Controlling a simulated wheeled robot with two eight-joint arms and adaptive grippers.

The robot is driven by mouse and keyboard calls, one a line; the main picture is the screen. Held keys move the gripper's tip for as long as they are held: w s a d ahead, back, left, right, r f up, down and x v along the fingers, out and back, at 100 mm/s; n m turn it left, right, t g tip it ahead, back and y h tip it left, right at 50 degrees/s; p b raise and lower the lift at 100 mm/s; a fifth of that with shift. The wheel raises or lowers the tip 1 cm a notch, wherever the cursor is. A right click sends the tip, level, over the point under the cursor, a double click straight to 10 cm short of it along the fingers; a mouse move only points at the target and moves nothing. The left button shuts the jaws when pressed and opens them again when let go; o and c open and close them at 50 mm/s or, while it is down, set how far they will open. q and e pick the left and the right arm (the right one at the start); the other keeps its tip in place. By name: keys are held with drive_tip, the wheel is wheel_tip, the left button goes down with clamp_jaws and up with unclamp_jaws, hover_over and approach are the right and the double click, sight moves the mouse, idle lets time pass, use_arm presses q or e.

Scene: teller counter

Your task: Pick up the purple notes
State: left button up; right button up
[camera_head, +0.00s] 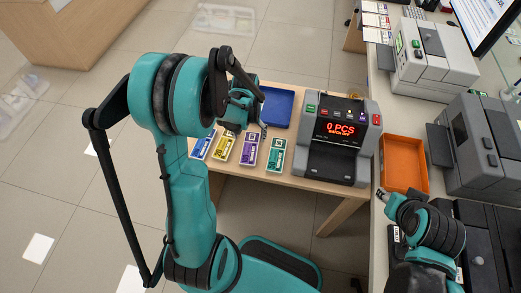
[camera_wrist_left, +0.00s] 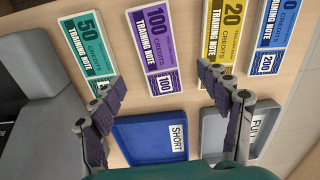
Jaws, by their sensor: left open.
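The purple note stack (camera_head: 249,148), marked 100, lies flat on the wooden table, between a yellow and a teal stack. In the left wrist view the purple stack (camera_wrist_left: 155,45) shows between and beyond my finger tips. My left gripper (camera_head: 251,127) is open and empty, above the table near the far end of the note row. Its two spread fingers (camera_wrist_left: 158,80) show in the left wrist view, with no note between them. My right gripper (camera_head: 383,195) is small at the right, near the orange tray; its jaws are unclear.
Yellow (camera_head: 224,146), blue (camera_head: 203,145) and teal (camera_head: 275,156) stacks lie beside the purple one. A blue tray (camera_wrist_left: 125,125) labelled SHORT and a grey tray (camera_wrist_left: 210,125) labelled FULL stand close by. A note counter (camera_head: 340,150) stands right, with an orange tray (camera_head: 404,190) beyond.

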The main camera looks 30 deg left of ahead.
sight(250, 148)
use_arm(q)
wheel_tip(250, 148, down, 7)
drive_tip(key=b, duration=0.3)
drive_tip(key=shift+s+d+f, duration=0.1)
drive_tip(key=shift+d+f, duration=0.05)
drive_tip(key=shift+c, duration=1.3)
drive_tip(key=c, duration=1)
